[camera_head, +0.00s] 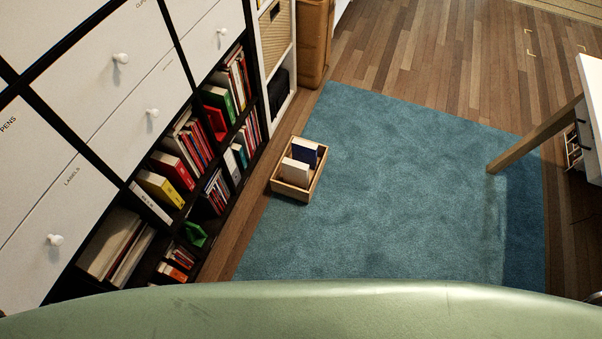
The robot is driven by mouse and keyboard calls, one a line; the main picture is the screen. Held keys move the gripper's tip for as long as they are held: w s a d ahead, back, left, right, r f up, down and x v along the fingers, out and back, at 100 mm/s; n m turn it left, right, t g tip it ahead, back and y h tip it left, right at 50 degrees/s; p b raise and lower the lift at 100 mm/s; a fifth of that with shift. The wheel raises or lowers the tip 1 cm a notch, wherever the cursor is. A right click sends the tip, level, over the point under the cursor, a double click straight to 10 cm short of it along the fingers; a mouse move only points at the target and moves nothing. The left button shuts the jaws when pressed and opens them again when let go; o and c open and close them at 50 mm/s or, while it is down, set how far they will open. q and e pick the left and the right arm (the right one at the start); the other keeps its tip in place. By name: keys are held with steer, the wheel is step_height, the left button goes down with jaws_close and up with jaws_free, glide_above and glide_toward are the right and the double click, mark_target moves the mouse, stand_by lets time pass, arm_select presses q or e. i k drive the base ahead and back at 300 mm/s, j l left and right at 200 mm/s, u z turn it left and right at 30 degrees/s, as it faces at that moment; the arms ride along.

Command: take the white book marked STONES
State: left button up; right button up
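I cannot read the word STONES on any book. A white book with small dark marks on its spine (150,203) lies low in the black shelf on the left, beside a yellow binder (160,189). Another white book (295,172) stands in a wooden crate on the floor, with a dark blue book (305,151) beside it. A further pale spine (232,166) stands deeper in the shelf. Neither of my grippers shows in this view.
White drawers with round knobs (118,58) sit above the open shelf (189,215). A table leg (535,136) is at the right. A pale green curved surface spans the bottom.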

mark_target(295, 172)
steer(key=i+l+u, duration=0.15)
steer(key=u, duration=0.25)
steer(key=i+l+u, duration=0.1)
steer(key=l+u, duration=0.15)
steer(key=u, duration=0.15)
steer(key=l+u, duration=0.2)
steer(key=u, duration=0.2)
steer(key=i, duration=0.05)
